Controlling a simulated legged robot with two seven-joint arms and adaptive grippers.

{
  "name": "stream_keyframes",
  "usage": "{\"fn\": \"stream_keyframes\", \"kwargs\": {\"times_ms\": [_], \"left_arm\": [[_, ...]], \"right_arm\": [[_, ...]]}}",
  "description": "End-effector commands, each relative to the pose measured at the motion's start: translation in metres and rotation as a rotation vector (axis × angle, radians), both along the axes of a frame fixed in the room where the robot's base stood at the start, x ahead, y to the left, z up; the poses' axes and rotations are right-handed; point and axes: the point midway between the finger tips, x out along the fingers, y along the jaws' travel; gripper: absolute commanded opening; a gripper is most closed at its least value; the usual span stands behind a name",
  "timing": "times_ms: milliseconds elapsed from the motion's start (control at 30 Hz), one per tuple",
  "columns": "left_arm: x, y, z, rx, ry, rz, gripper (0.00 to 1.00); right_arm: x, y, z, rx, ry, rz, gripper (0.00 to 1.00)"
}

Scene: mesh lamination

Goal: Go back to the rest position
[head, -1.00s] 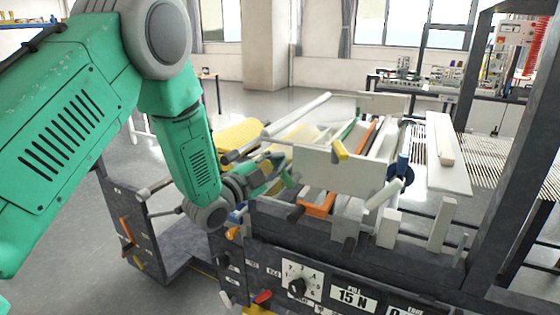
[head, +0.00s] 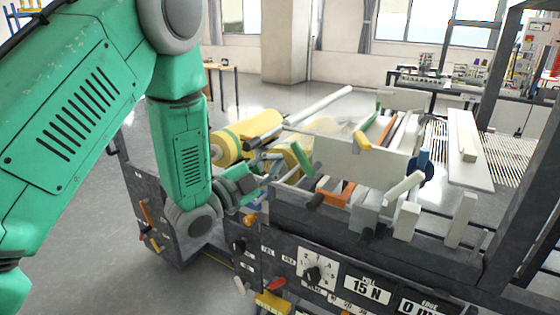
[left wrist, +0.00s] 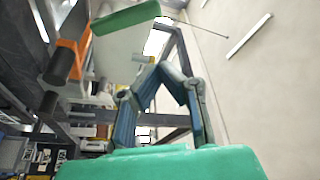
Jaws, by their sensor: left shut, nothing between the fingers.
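My left gripper (head: 262,157) is at the end of the green arm, in front of the yellow roll on the left side of the machine. In the left wrist view its two dark jointed fingers (left wrist: 160,82) are closed together at the tips with nothing held. A green handle (head: 302,158) is just right of the gripper in the head view. The gripper looks close to the handle, but I cannot tell whether they touch. My right gripper is in neither view.
The laminating machine (head: 330,262) fills the centre and right, with a knob (head: 313,273) and displays on its front. A yellow roll (head: 250,133) lies behind my gripper. A white board (head: 463,150) juts out at the right. The floor (head: 110,255) at the left is clear.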

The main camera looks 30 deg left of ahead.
Motion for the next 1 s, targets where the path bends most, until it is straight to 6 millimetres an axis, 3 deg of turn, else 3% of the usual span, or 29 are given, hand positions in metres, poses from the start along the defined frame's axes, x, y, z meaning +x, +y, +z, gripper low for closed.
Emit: {"fn": "stream_keyframes", "kwargs": {"times_ms": [167,367,500,567,667,767,867,1000], "left_arm": [[0.000,-0.007,0.002,0.005,-0.001,-0.004,0.00],[0.000,0.001,0.000,-0.002,-0.001,-0.003,0.00],[-0.001,0.003,-0.019,-0.029,0.059,0.004,0.00],[-0.004,0.001,-0.044,-0.061,0.139,0.014,0.00],[-0.018,-0.006,-0.103,-0.143,0.343,0.053,0.00],[-0.047,-0.016,-0.174,-0.246,0.594,0.124,0.00],[-0.089,-0.024,-0.238,-0.349,0.838,0.221,0.00],[-0.164,-0.034,-0.313,-0.476,1.158,0.401,0.00]], "right_arm": [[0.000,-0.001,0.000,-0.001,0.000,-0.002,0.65],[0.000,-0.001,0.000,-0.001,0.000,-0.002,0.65],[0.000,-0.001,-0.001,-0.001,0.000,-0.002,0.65],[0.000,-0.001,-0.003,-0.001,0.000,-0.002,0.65],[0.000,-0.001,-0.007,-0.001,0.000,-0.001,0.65],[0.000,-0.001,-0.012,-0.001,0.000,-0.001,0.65],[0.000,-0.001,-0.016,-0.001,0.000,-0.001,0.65],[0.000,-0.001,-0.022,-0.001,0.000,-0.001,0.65]]}}
